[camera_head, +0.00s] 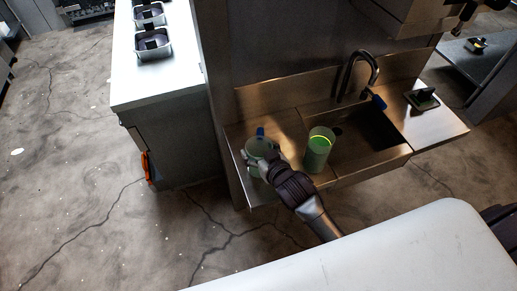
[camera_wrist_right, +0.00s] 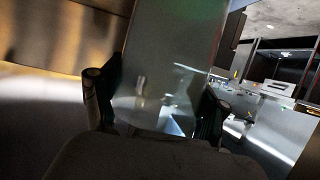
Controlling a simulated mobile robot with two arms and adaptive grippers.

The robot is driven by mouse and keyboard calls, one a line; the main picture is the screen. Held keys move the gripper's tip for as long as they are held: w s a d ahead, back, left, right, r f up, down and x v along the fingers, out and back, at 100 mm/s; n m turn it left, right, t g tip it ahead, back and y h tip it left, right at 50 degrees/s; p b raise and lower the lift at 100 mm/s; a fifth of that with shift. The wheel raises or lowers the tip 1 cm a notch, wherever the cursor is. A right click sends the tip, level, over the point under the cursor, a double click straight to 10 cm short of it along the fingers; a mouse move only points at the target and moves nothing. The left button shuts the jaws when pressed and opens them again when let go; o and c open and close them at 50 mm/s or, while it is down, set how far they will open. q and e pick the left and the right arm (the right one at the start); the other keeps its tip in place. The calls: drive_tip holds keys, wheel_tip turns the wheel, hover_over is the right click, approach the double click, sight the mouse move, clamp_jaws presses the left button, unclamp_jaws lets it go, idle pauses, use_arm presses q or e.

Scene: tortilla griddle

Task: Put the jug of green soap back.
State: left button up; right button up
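My right gripper (camera_head: 264,158) is at the left end of the steel sink counter. Its fingers are on both sides of a translucent grey-green jug (camera_head: 254,145). In the right wrist view, the clear wall of the jug (camera_wrist_right: 165,75) fills the space between the two fingers (camera_wrist_right: 155,108), which appear to press on it. I cannot tell whether its base touches the counter. A second, taller translucent green vessel (camera_head: 318,154) with a bright green ring near its top stands to the right, beside the basin. My left gripper is not in view.
The sink basin (camera_head: 372,128) has a curved faucet (camera_head: 352,70) behind it and a blue item (camera_head: 378,102) at its edge. Another small blue item (camera_head: 260,132) is behind the held jug. A dark green pad (camera_head: 422,99) lies on the right ledge. A white-topped counter (camera_head: 150,82) stands left.

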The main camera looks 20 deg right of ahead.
drive_tip(key=o, duration=0.4)
drive_tip(key=shift+o, duration=0.2)
drive_tip(key=shift+r, duration=0.1)
drive_tip(key=b+v, duration=0.1)
drive_tip(key=v, duration=1.1)
